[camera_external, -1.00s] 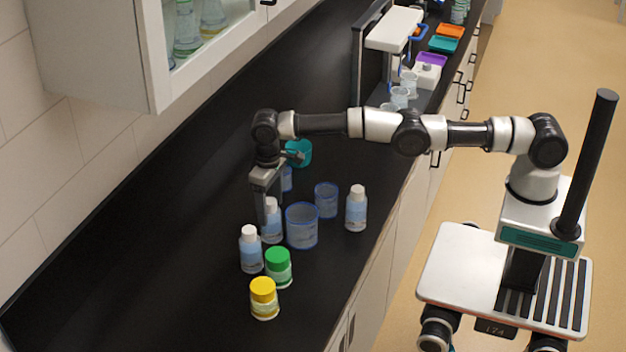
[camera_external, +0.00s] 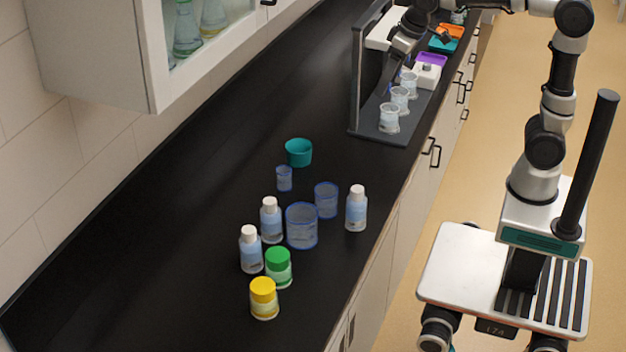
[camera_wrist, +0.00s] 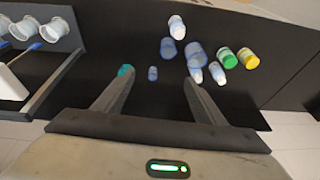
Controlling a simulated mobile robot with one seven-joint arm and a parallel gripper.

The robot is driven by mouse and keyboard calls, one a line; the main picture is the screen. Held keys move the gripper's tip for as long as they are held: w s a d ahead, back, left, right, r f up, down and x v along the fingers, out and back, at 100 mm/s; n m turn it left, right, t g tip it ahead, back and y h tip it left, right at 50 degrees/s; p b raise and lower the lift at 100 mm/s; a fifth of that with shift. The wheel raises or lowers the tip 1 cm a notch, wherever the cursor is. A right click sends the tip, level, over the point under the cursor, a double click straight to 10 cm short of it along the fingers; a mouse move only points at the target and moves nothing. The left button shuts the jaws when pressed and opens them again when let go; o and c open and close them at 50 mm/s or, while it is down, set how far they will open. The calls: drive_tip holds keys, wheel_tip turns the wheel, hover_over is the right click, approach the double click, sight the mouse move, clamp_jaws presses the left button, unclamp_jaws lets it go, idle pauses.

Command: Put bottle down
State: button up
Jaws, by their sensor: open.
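Three white-capped bottles with pale blue bodies stand upright on the black counter: a left one (camera_external: 251,254), a middle one (camera_external: 271,225) and a right one (camera_external: 356,212) near the front edge. They also show in the wrist view, one apart at the top (camera_wrist: 177,28) and two side by side (camera_wrist: 196,74), (camera_wrist: 217,74). My gripper (camera_wrist: 157,78) is open, with nothing between its fingers. In the external view my wrist is high at the top, by the tap station, well away from the bottles.
Blue-rimmed beakers (camera_external: 302,228) stand among the bottles, with a green-capped jar (camera_external: 278,270) and a yellow-capped jar (camera_external: 264,301) in front. A teal cup (camera_external: 299,154) stands behind. The tap station (camera_external: 366,126) holds several clear cups (camera_external: 389,119). The counter's left side is bare.

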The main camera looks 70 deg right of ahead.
drive_tip(key=s+d+f+t, duration=0.1)
drive_tip(key=s+f, duration=0.1)
drive_tip(key=s, duration=0.7)
drive_tip(key=s+d+f+t, duration=0.1)
drive_tip(key=s+d+f, duration=0.1)
drive_tip(key=s, duration=0.6)
drive_tip(key=shift+s+d+f, duration=0.25)
drive_tip(key=shift+s+f, duration=0.1)
drive_tip(key=shift+f, duration=0.4)
drive_tip(key=shift+c, duration=0.4)
drive_tip(key=shift+c, duration=1.3)
